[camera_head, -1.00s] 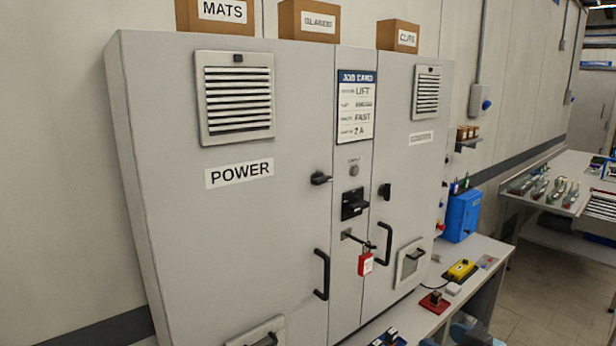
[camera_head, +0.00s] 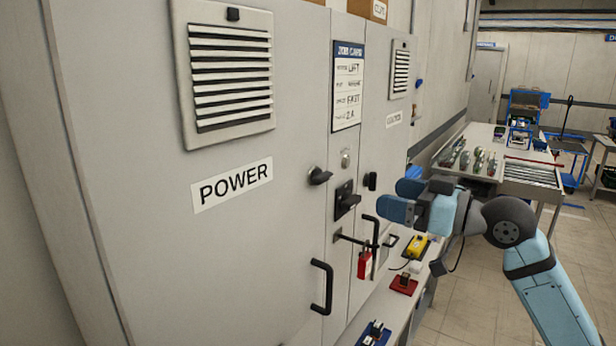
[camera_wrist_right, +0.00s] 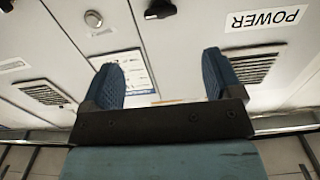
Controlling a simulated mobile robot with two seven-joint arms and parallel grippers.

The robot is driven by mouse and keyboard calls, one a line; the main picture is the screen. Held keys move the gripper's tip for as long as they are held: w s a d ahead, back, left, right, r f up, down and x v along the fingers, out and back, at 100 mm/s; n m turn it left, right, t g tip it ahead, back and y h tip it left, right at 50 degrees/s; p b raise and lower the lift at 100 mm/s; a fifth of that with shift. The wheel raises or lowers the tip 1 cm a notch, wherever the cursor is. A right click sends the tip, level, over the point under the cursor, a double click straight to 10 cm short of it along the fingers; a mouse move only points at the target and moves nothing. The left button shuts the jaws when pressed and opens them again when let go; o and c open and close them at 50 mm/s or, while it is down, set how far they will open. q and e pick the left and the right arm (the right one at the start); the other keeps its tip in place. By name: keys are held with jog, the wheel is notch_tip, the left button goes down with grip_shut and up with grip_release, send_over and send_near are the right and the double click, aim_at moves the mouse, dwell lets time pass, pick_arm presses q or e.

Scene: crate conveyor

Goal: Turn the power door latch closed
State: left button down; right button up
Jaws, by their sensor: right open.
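The power door latch is a small black knob with a short handle (camera_head: 319,176) on the grey POWER door (camera_head: 250,255), to the right of the POWER label (camera_head: 232,185). Its handle points roughly sideways to the right. It also shows at the top edge of the right wrist view (camera_wrist_right: 160,9), upside down. My right gripper (camera_head: 398,200) is open and empty, in front of the cabinet and to the right of the latch, apart from it. Its two blue fingers (camera_wrist_right: 162,70) show wide apart in the right wrist view. My left gripper is not in view.
A black rotary switch (camera_head: 346,200) and a rod with a red padlock (camera_head: 365,264) sit right of the latch. Black door handles (camera_head: 321,287) stick out. A bench with a yellow box (camera_head: 414,246) runs along the cabinet's right. Open floor lies further right.

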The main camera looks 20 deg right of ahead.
aim_at(328, 179)
jog(key=p+x, duration=0.1)
jog(key=x, duration=0.3)
jog(key=p+x, duration=0.1)
jog(key=x, duration=0.3)
jog(key=p+x, duration=0.2)
jog(key=x, duration=0.2)
jog(key=shift+w+a+r, duration=0.1)
jog(key=shift+r, duration=0.2)
jog(key=shift+w+a+f, duration=0.15)
jog(key=shift+w+a, duration=0.1)
jog(key=shift+w, duration=0.2)
jog(key=c, duration=0.9)
